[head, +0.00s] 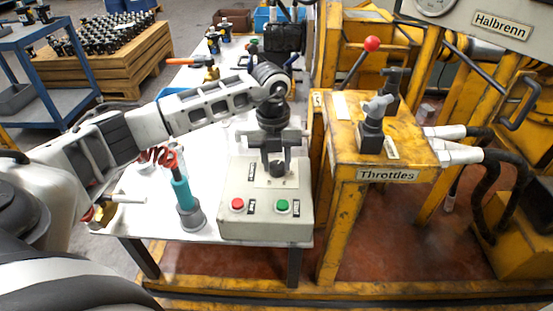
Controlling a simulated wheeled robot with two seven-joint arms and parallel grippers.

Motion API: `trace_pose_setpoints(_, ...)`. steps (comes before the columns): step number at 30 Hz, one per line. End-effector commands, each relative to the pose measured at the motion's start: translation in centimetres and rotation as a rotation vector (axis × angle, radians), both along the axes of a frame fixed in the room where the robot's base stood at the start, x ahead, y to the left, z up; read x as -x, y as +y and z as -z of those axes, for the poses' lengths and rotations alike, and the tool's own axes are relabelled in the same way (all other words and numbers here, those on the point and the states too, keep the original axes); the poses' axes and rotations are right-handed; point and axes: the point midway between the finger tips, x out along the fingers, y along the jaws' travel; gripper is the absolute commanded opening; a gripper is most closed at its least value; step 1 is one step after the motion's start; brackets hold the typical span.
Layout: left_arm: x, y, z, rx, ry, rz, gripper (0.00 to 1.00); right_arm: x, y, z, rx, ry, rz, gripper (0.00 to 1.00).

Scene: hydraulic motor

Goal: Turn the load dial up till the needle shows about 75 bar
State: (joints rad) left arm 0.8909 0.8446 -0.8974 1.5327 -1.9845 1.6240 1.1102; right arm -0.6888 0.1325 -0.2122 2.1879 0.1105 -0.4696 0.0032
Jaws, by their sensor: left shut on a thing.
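My left gripper (277,165) points straight down over the grey control box (234,181) and is shut on the black load dial (277,169) on its top. The fingers and wrist hide much of the dial, so its setting cannot be read. The box has a red button (238,204) and a green button (282,205) at its front. A round gauge (435,5) is cut off by the top edge of the head view, and its needle cannot be read. My right gripper is not in view.
The box stands on a white table (140,205) with a teal tool (184,194) at its left. A yellow throttle stand (345,160) with levers and a red-knobbed lever (371,44) rises close on the right. Crates and a blue cart (60,45) stand behind.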

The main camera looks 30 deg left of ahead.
Motion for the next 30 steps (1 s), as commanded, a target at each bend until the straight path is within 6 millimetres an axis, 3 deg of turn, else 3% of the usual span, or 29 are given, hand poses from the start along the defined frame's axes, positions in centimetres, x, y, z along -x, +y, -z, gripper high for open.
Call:
trace_pose_setpoints(8, -0.08, 0.04, -0.03, 0.001, -0.001, 0.138, 0.10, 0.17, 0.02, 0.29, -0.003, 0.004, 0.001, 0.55)
trace_pose_setpoints(30, -0.24, -0.07, -0.06, 0.001, -0.003, 0.813, 0.10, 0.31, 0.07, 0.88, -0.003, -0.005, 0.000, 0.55)
